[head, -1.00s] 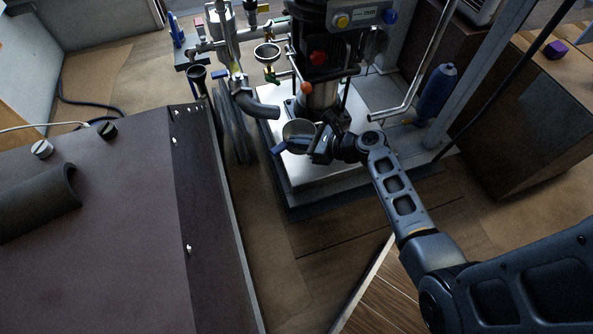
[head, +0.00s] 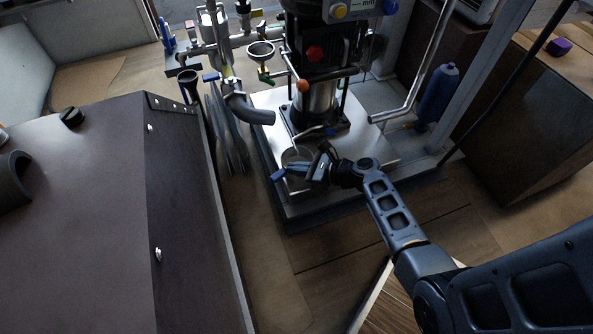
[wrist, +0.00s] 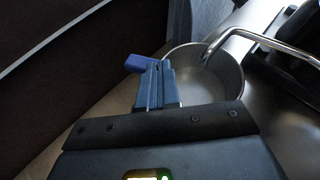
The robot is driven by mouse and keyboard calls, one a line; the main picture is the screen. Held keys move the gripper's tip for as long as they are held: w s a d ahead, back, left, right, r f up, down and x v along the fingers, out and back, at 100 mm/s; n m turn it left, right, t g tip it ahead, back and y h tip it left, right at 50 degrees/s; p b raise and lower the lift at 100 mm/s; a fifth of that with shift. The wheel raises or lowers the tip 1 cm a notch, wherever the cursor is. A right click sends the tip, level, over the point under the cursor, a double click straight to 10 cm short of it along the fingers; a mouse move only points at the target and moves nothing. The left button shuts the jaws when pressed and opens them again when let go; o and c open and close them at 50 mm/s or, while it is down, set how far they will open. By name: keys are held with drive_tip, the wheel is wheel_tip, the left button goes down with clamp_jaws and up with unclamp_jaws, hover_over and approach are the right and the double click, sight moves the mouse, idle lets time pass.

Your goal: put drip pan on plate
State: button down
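The drip pan (head: 297,156) is a round, shallow grey metal pan with blue-ended handles. In the wrist view the pan (wrist: 215,82) shows just past my fingers, with a bent metal handle at its right. My gripper (head: 303,173) is at the pan's near side. Its fingers (wrist: 155,88) are close together on the near handle, whose blue end (wrist: 140,63) sticks out to the left. The plate (head: 363,152) is the bright metal base under the dark machine. The pan is over its front left part; I cannot tell whether it touches.
The dark machine with red and orange knobs (head: 314,53) stands behind the pan. A grey curved spout (head: 250,110) is at the left, near the plate. A brown cabinet (head: 85,215) fills the left. A bent metal pipe (head: 415,85) and blue bottle (head: 437,92) are at the right.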

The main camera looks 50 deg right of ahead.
drive_tip(key=c, duration=1.4)
unclamp_jaws()
drive_tip(key=shift+o, duration=0.2)
